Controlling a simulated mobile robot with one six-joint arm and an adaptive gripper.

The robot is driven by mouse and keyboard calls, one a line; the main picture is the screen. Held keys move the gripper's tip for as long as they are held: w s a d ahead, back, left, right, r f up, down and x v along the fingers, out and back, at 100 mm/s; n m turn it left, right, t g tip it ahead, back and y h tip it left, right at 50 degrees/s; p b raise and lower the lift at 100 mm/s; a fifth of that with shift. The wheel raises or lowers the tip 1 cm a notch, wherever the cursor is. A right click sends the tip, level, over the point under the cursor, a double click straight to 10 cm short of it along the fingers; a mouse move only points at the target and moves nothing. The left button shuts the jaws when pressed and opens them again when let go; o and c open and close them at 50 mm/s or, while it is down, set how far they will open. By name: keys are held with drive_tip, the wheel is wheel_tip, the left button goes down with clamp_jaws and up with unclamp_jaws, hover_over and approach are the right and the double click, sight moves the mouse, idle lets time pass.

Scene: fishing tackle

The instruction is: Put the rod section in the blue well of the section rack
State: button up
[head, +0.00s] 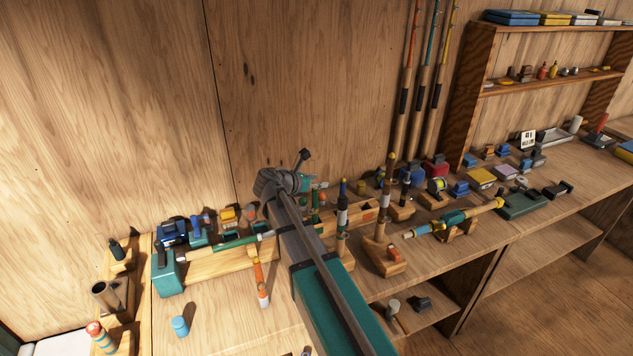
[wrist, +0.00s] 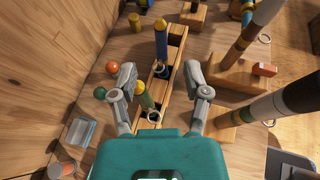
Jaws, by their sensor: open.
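The section rack (wrist: 177,42) is a long narrow wooden block with square wells, running away from me in the wrist view; its front shows in the head view (head: 352,222). A blue rod section (wrist: 161,44) with a yellow tip stands in it, a metal ring at its foot. A green rod section (wrist: 147,101) with a yellow tip stands in a nearer well. My gripper (wrist: 161,78) is open and empty above the rack, its fingers on either side of it. I cannot tell which section is the task's or pick out a blue well marking.
Tall rod sections on wooden blocks (wrist: 228,78) stand right of the rack, close to my right finger. Red (wrist: 112,67) and green (wrist: 100,93) balls lie to its left, near the wall. Reels and boxes crowd the bench beyond. Bare bench shows at front left (head: 215,325).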

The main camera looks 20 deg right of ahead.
drive_tip(key=s+a+f+m+g+y, duration=0.1)
drive_tip(key=s+a+f+m+y, duration=0.2)
drive_tip(key=s+m, duration=0.4)
drive_tip(key=s+a+f+m+g+y, duration=0.2)
drive_tip(key=s+a+f+m+y, duration=0.2)
drive_tip(key=s+m, duration=0.3)
drive_tip(key=s+a+f+m+g+y, duration=0.1)
drive_tip(key=s+a+f+m+y, duration=0.3)
drive_tip(key=s+m, duration=0.4)
drive_tip(key=shift+a+f+g+y, duration=0.25)
drive_tip(key=shift+a+g+y, duration=0.05)
drive_tip(key=shift+a+y, duration=0.65)
